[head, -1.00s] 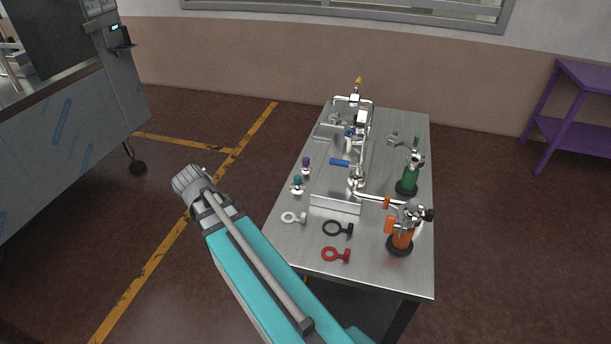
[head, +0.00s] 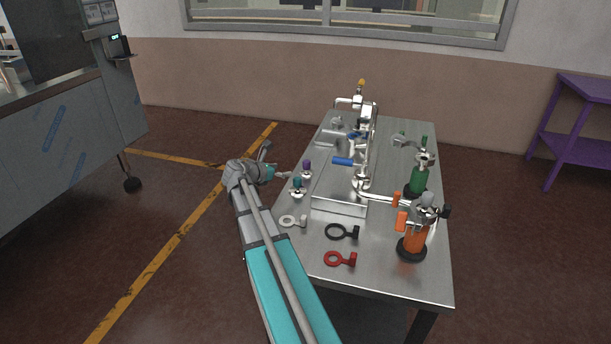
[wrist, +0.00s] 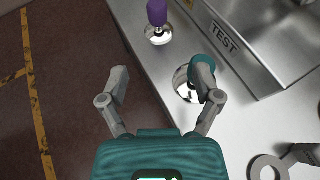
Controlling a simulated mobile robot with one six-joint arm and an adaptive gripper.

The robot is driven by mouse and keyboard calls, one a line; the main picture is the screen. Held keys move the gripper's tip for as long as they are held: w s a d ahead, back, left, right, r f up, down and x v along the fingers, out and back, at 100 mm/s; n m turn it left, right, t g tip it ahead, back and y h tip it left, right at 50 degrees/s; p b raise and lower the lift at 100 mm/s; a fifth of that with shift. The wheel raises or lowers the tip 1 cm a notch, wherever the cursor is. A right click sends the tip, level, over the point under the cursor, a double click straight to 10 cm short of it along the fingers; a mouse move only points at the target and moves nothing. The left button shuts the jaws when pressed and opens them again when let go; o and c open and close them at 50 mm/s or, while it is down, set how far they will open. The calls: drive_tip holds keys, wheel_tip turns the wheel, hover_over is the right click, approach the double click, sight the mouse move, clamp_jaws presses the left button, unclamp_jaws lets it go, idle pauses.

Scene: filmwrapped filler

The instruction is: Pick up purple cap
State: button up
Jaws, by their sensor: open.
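The purple cap (head: 307,164) tops a small silver fitting near the left edge of the steel table. It also shows at the top of the wrist view (wrist: 157,12), ahead of my fingers. A teal cap (head: 297,183) on a similar fitting stands just in front of it. My gripper (head: 277,162) is open and empty at the table's left edge, left of the purple cap. In the wrist view my gripper (wrist: 163,80) has its right finger over the teal cap (wrist: 199,72), partly hiding it; I cannot tell if they touch. The left finger is over the floor.
On the steel table (head: 380,278) lie white (head: 291,221), black (head: 342,232) and red (head: 340,259) ring clamps. A raised steel unit (head: 336,190) with pipes stands right of the caps. Green (head: 418,178) and orange (head: 413,238) bottles stand at the right.

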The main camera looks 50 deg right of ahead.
sight(304, 167)
idle(0.3)
drive_tip(key=b+x, duration=0.3)
drive_tip(key=x, duration=0.4)
drive_tip(key=shift+d+f, duration=0.25)
drive_tip(key=shift+d, duration=0.1)
drive_tip(key=shift+d+f, duration=0.1)
drive_tip(key=shift+d, duration=0.3)
drive_tip(key=shift+d, duration=0.1)
drive_tip(key=shift+b+x, duration=1.05)
drive_tip(key=shift+x, duration=1.45)
clamp_jaws()
